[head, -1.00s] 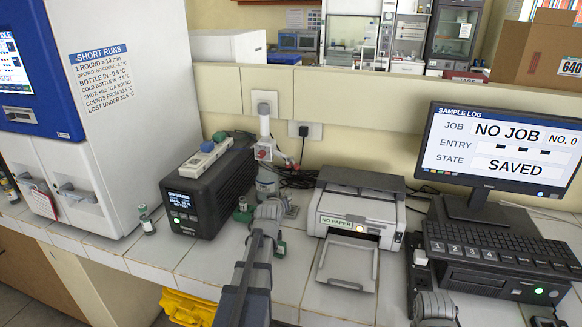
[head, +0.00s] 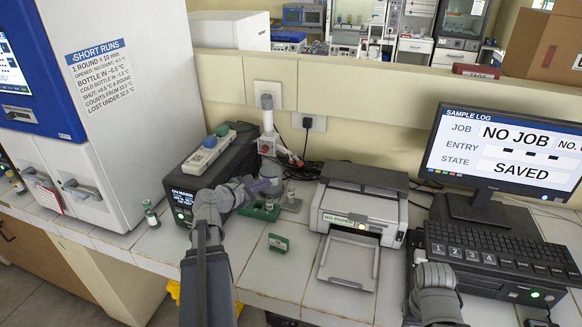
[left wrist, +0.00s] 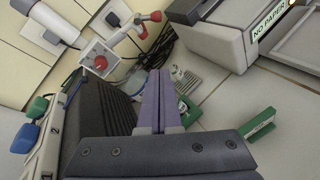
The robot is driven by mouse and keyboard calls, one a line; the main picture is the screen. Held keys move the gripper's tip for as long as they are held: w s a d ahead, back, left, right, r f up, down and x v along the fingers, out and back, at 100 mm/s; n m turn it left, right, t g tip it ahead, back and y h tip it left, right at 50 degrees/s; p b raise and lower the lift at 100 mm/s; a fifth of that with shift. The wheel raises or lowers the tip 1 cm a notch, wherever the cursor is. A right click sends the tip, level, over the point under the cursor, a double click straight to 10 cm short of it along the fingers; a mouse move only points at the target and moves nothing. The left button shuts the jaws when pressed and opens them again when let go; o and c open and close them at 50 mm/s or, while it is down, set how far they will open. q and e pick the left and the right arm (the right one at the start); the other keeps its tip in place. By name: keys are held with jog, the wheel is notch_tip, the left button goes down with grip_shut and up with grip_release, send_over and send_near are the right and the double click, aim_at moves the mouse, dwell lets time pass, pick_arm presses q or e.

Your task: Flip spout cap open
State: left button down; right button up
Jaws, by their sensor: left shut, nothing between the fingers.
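No spout cap can be made out with certainty. A small vial (head: 291,196) with a pale top stands upright beside a green holder (head: 262,211). In the left wrist view the vial (left wrist: 178,72) shows just past my fingers, and the holder (left wrist: 187,112) is partly hidden by them. My left gripper (head: 268,186) is shut and empty, its purple fingers just left of the vial and above the holder. It also shows in the left wrist view (left wrist: 161,75). I cannot tell whether it touches anything. My right gripper is not in view; only my right arm shows at bottom right.
A dark box (head: 225,160) carrying a white strip stands left of my gripper. A green block (head: 279,243) lies on the tiles in front. The printer (head: 362,205) is to the right. Another vial (head: 150,214) stands near the incubator (head: 110,100).

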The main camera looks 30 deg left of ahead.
aim_at(298, 161)
pick_arm(q)
jog(key=shift+w, duration=0.1)
jog(key=w+d, duration=0.3)
jog(key=w, duration=0.8)
jog(key=shift+f, duration=0.25)
